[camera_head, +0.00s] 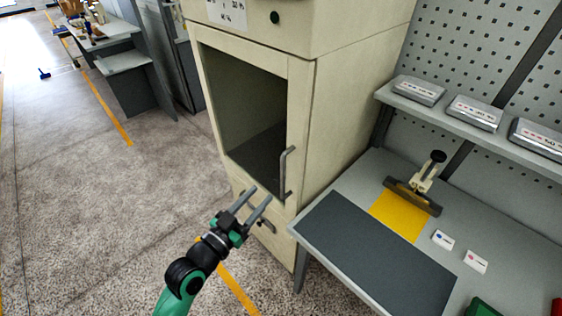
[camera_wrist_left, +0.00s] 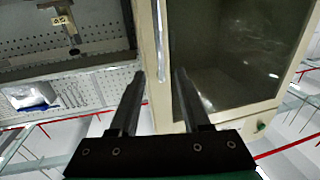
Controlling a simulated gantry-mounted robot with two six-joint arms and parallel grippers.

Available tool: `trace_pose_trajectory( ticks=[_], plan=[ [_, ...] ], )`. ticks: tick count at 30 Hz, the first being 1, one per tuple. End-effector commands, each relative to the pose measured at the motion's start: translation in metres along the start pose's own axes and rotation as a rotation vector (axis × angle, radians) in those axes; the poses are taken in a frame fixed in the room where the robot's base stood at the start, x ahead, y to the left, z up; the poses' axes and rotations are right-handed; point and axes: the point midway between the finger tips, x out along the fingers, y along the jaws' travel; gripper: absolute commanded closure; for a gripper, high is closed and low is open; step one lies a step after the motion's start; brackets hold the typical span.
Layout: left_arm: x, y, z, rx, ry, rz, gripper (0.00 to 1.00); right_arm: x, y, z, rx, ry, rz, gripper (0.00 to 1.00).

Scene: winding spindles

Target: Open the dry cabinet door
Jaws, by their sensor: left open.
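The dry cabinet (camera_head: 345,105) is a tall cream box in the middle of the head view. Its door (camera_head: 297,110) has a large dark window and looks shut, flush with the front. The grey bar handle (camera_head: 284,172) stands upright near the door's lower right edge. My left gripper (camera_head: 261,193) is open and empty, just left of and below the handle in the picture. In the left wrist view, its fingers (camera_wrist_left: 158,75) point at the door frame, and a thin light bar, seemingly the handle (camera_wrist_left: 160,35), lines up between them. Contact cannot be told. My right gripper is not visible.
A grey workbench (camera_head: 350,190) with a dark mat (camera_head: 375,255) stands right of the cabinet, close to its side. A clamp-like tool (camera_head: 425,185) sits on a yellow patch. A second, lower handle (camera_head: 266,225) is on the cabinet front.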

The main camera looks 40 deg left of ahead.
Motion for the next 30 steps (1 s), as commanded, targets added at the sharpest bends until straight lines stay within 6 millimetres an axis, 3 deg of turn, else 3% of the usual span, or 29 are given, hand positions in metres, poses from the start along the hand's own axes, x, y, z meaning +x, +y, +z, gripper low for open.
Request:
trace_pose_trajectory(
  ticks=[5, 19, 30],
  plan=[
    [0.012, 0.0, 0.002, 0.001, 0.002, 0.001, 0.53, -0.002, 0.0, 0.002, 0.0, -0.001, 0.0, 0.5],
    [0.105, 0.001, 0.002, 0.0, 0.003, 0.002, 0.53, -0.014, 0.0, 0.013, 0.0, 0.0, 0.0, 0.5],
    [0.117, 0.001, 0.0, 0.001, 0.001, 0.001, 0.53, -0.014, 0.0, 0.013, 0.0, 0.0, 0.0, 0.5]
  ],
)
